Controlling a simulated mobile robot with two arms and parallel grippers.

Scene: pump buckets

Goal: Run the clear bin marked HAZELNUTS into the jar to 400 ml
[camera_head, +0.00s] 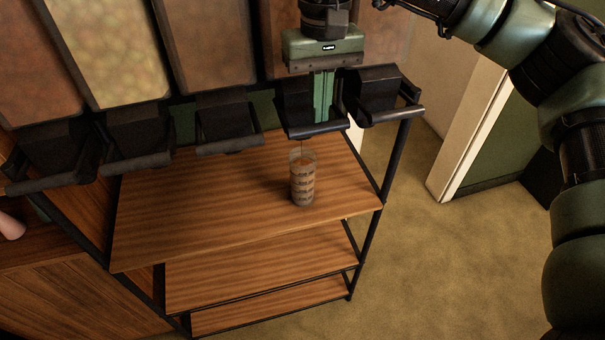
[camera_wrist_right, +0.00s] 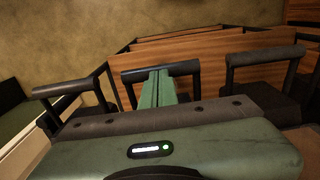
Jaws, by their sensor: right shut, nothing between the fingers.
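The clear jar (camera_head: 302,184) stands upright on the wooden top shelf (camera_head: 240,190), with dark markings and brownish contents; I cannot read the exact level. A thin line shows just above its mouth, perhaps falling contents. My right gripper (camera_head: 322,118) is shut and empty, its fingers pointing down onto the black lever (camera_head: 315,131) of the dispenser above the jar. In the right wrist view the shut fingers (camera_wrist_right: 157,88) reach the middle lever (camera_wrist_right: 186,68). The bin (camera_head: 290,40) above that dispenser is partly hidden by my arm. No HAZELNUTS label is visible. My left gripper is out of view.
Other bins, such as a paler one (camera_head: 115,50), hang in a row with black dispensers (camera_head: 228,120) and levers. One neighbouring dispenser (camera_head: 378,90) is close right of my gripper. Lower shelves (camera_head: 260,270) are empty. Open floor (camera_head: 440,260) lies right.

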